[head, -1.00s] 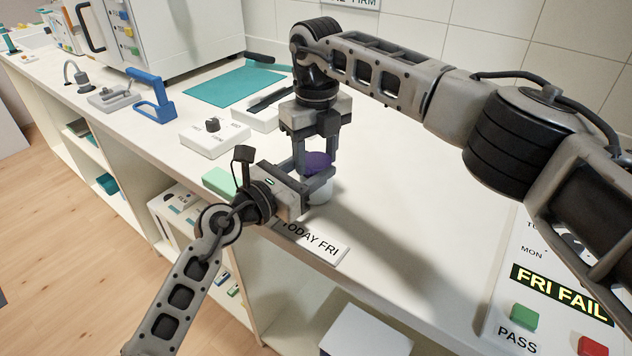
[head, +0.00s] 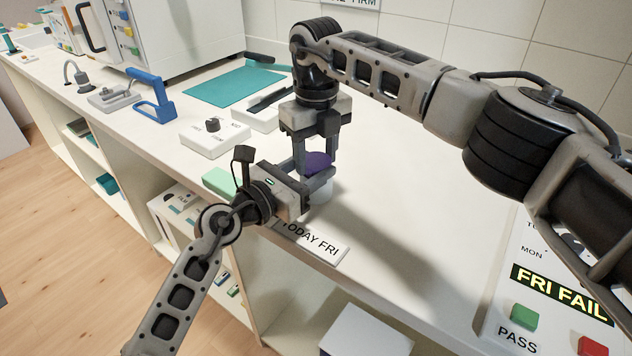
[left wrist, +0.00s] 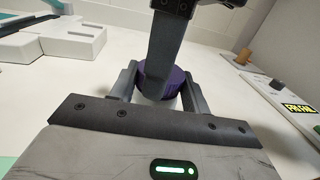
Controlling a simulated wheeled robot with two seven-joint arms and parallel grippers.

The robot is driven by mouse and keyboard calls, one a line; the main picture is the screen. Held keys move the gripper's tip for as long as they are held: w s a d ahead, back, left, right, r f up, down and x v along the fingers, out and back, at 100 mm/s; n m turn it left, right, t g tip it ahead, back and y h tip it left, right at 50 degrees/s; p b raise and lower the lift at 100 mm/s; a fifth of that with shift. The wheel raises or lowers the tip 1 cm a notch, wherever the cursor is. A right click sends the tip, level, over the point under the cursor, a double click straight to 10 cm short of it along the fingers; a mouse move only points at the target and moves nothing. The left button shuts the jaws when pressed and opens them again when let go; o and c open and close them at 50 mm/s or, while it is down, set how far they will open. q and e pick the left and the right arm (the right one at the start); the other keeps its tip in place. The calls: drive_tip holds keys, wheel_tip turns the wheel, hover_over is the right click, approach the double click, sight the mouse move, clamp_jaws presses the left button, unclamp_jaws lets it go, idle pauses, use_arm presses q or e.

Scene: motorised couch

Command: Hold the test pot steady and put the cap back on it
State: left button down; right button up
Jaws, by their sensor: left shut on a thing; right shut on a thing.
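The test pot (head: 322,195) is white and stands upright on the counter near its front edge. The purple cap (head: 317,161) sits on top of the pot; whether it is fully seated I cannot tell. My left gripper (head: 318,182) comes in low from the front left and is shut around the pot's side. My right gripper (head: 313,160) points straight down from above and is shut on the cap. In the left wrist view the cap (left wrist: 176,80) shows between the left fingers, partly hidden by a right finger. Most of the pot is hidden.
A "TODAY FRI" sign (head: 309,242) lies at the counter's front edge. A panel (head: 505,292) with green and red buttons and "FRI FAIL" is at right. A white dial box (head: 213,138), blue stand (head: 151,97) and teal mat (head: 236,86) lie behind left. The counter right of the pot is clear.

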use_arm(q)
drive_tip(key=shift+a, duration=0.1)
use_arm(e)
drive_tip(key=o, duration=1.1)
drive_tip(key=shift+r, duration=2.25)
drive_tip(key=o, duration=0.5)
wheel_tip(320, 180, up, 12)
drive_tip(key=shift+s, duration=0.1)
